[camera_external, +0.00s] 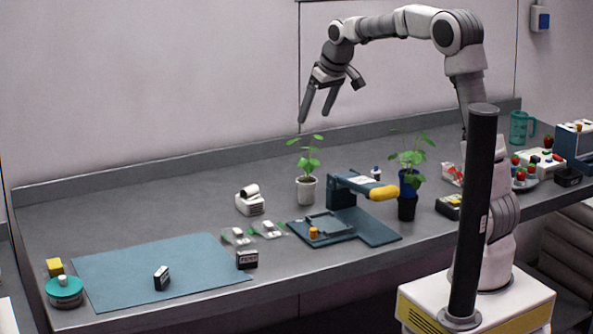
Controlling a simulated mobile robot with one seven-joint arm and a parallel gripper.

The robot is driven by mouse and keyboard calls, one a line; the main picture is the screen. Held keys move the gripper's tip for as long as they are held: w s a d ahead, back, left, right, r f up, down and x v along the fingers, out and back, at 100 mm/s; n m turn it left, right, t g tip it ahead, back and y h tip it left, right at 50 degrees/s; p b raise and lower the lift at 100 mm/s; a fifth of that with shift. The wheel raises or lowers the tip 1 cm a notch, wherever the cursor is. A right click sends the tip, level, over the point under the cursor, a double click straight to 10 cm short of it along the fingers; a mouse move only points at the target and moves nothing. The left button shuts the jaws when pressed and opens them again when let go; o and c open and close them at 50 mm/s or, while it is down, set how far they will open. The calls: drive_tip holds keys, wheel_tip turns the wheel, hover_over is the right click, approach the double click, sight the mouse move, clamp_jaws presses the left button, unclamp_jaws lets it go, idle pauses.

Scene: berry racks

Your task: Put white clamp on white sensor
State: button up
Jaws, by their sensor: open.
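My gripper (315,117) is open and empty, fingers pointing down, high above the back of the bench and over a small potted plant. A white ridged device (250,205) with a rounded top stands on the bench, left of the plant. Two small white pieces on clear bases, one on the left (237,237) and one on the right (268,231), lie in front of it. I cannot tell for certain which of these is the white clamp and which is the white sensor. My gripper is well apart from all of them.
A blue mat (150,270) carries a small black-and-white block (162,278); another block (247,260) sits at its right edge. A dark blue stand (345,228) with a yellow-ended arm is mid-bench. Potted plants (306,189) (408,182) rise nearby. The bench's back left is clear.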

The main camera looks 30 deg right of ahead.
drive_tip(key=s+d+r+m, duration=0.1)
drive_tip(key=s+d+r, duration=0.15)
drive_tip(key=s, duration=0.45)
drive_tip(key=s+d+r, duration=0.2)
drive_tip(key=s+d, duration=0.1)
drive_tip(key=s, duration=0.3)
drive_tip(key=s+d+f+m, duration=0.1)
drive_tip(key=s+f, duration=0.1)
drive_tip(key=s, duration=0.7)
drive_tip(key=s+d+f+m+t+h, duration=0.1)
drive_tip(key=s+d+f, duration=0.1)
drive_tip(key=s, duration=0.7)
drive_tip(key=shift+s+d+f, duration=0.15)
drive_tip(key=shift+d+f, duration=0.15)
drive_tip(key=shift+f, duration=0.55)
